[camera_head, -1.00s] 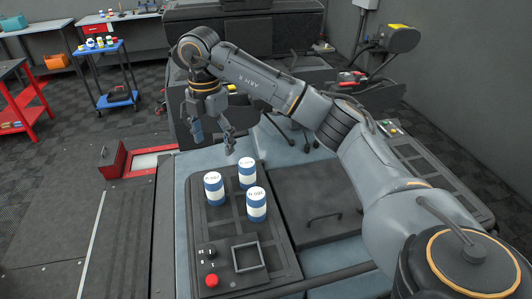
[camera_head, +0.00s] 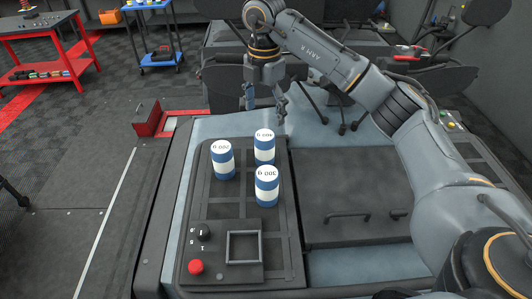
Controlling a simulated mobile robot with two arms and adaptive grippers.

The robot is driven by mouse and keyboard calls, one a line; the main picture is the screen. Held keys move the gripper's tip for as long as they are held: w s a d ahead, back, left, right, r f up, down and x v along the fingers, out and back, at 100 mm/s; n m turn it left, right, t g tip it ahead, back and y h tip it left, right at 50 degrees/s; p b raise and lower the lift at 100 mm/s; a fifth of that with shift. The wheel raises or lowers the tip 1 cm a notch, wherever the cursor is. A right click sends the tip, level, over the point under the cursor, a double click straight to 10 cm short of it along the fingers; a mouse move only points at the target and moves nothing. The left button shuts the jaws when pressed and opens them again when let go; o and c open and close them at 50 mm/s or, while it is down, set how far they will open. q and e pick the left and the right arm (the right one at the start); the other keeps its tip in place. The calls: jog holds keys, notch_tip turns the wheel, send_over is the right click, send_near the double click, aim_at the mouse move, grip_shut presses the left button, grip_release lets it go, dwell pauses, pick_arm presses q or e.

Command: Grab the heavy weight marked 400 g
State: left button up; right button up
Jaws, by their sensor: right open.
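Three blue-and-white cylindrical weights stand upright on the black panel (camera_head: 215,208). The back one, whose upside-down label appears to read 400 g (camera_head: 264,147), is the heavy weight. The weight marked 200 g (camera_head: 222,160) stands to its left, and the weight marked 300 g (camera_head: 267,186) stands in front of it. My right gripper (camera_head: 266,106) is open and empty, pointing down. In the picture it is just above and behind the 400 g weight, apart from it. My left gripper is out of view.
In front of the weights are a red button (camera_head: 196,267), a black knob (camera_head: 203,232) and a square frame (camera_head: 243,247). A dark cover with a handle (camera_head: 346,216) lies to the right. A red box (camera_head: 147,118) sits at the left on the floor.

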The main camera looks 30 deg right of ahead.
aim_at(266, 136)
jog(key=shift+d+f, duration=0.25)
jog(key=shift+f, duration=0.75)
notch_tip(266, 136, down, 7)
jog(key=shift+f+p, duration=0.15)
jog(key=shift+p, duration=0.3)
jog(key=shift+a+f+p, duration=0.1)
jog(key=shift+f+p, duration=0.35)
jog(key=shift+f, duration=0.1)
jog(key=f+p, duration=0.1)
jog(key=f, duration=0.2)
jog(key=shift+w+f+p, duration=0.2)
jog(key=shift+f+p, duration=0.1)
jog(key=shift+p, duration=0.05)
jog(key=shift+f, duration=0.45)
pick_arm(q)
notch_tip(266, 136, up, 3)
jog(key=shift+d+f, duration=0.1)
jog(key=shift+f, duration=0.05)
pick_arm(e)
jog(key=shift+c, duration=0.2)
jog(key=c, duration=1.5)
jog(key=shift+r, duration=0.1)
jog(key=shift+c, duration=0.5)
